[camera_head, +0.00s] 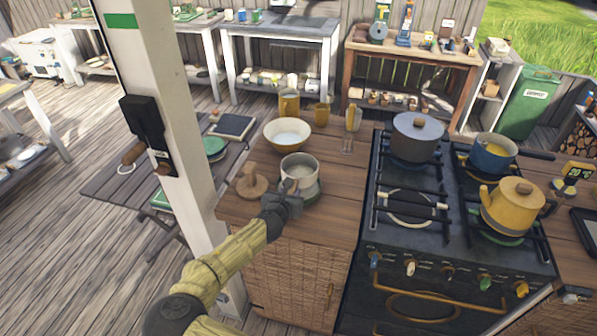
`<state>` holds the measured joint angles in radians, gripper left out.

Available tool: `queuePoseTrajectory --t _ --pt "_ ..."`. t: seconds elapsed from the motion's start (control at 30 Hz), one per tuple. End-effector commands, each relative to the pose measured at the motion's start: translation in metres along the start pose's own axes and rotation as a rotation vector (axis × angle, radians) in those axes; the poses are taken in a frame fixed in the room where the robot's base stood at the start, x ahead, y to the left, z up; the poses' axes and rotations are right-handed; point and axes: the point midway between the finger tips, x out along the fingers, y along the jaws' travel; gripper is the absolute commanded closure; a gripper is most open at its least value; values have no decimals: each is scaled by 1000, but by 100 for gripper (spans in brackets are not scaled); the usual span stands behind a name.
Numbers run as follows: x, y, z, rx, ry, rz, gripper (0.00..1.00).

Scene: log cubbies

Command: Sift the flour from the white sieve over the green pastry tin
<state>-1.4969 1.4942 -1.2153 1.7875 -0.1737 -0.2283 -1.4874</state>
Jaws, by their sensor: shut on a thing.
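The white sieve (307,178) is a round, pale vessel at the front left of the wooden counter, left of the stove. My gripper (287,193) is shut on its handle at the near side. The sieve looks upright, and its inside looks pale grey; I cannot make out flour in it.
A cream bowl (287,135) with pale contents stands just behind the sieve. A wooden knobbed piece (251,183) lies to the left. A jar with utensils (352,118) and mugs stand behind. The black stove (412,250) with a pot and yellow kettle (516,205) is right. A white post (178,130) rises left.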

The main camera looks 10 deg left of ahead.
Motion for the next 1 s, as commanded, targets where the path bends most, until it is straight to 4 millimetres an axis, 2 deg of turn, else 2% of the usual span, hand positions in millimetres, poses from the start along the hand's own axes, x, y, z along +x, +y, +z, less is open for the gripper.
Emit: queuePoseTrajectory --t 0.37,0.6,1.0 --pt "-2 4 -1 1 0 -1 100" --pt "-9 19 -4 0 0 0 100" --pt "-7 14 -2 1 -1 -3 100"
